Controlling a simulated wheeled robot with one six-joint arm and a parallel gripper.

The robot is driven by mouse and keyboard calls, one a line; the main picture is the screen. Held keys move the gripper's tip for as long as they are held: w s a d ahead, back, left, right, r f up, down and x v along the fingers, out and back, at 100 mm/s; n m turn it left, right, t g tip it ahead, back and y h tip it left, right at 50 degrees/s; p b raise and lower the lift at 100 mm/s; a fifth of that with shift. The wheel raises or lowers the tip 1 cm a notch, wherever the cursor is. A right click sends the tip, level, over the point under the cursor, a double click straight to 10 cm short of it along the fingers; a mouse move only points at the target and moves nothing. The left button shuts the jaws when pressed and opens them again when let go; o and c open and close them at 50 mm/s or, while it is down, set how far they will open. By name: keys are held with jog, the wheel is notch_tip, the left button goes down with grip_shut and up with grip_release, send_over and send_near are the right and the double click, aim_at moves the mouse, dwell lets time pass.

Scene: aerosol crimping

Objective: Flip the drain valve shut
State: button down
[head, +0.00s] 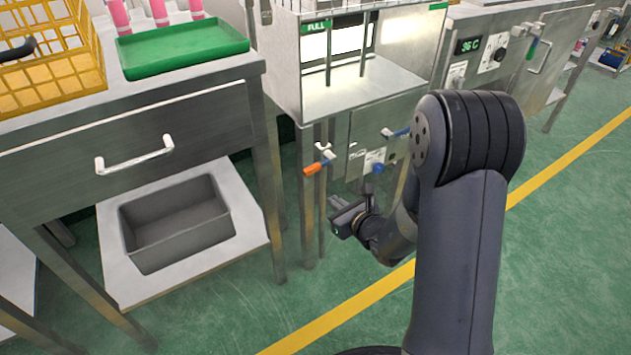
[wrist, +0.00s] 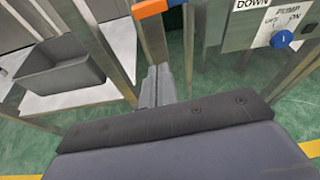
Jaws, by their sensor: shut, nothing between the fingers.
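A valve lever with an orange grip (head: 314,167) sticks out low on the front of the steel machine, beside a front leg. Its grip slopes down to the left from a pale fitting with a blue part. The grip also shows, cut off, at the top edge of the wrist view (wrist: 150,8). No label naming the drain valve is readable. My gripper (head: 338,208) is below and slightly right of the lever, apart from it. In the wrist view its fingers (wrist: 157,75) are together and empty.
A blue-handled lever (head: 397,132) and a blue pump knob (head: 378,168) sit right of the orange lever; the knob shows in the wrist view (wrist: 282,39). Steel legs stand close by. A grey bin (head: 178,225) sits on the low shelf at left. Green floor is free at right.

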aim_at(311, 184)
jog(key=b+x, duration=0.3)
jog(key=x, duration=0.7)
jog(key=shift+w+f, duration=0.1)
notch_tip(311, 184, up, 3)
jog(key=shift+f, duration=0.1)
jog(key=shift+s+a+r, duration=0.1)
jog(key=shift+s+r, duration=0.2)
jog(key=shift+r, duration=0.4)
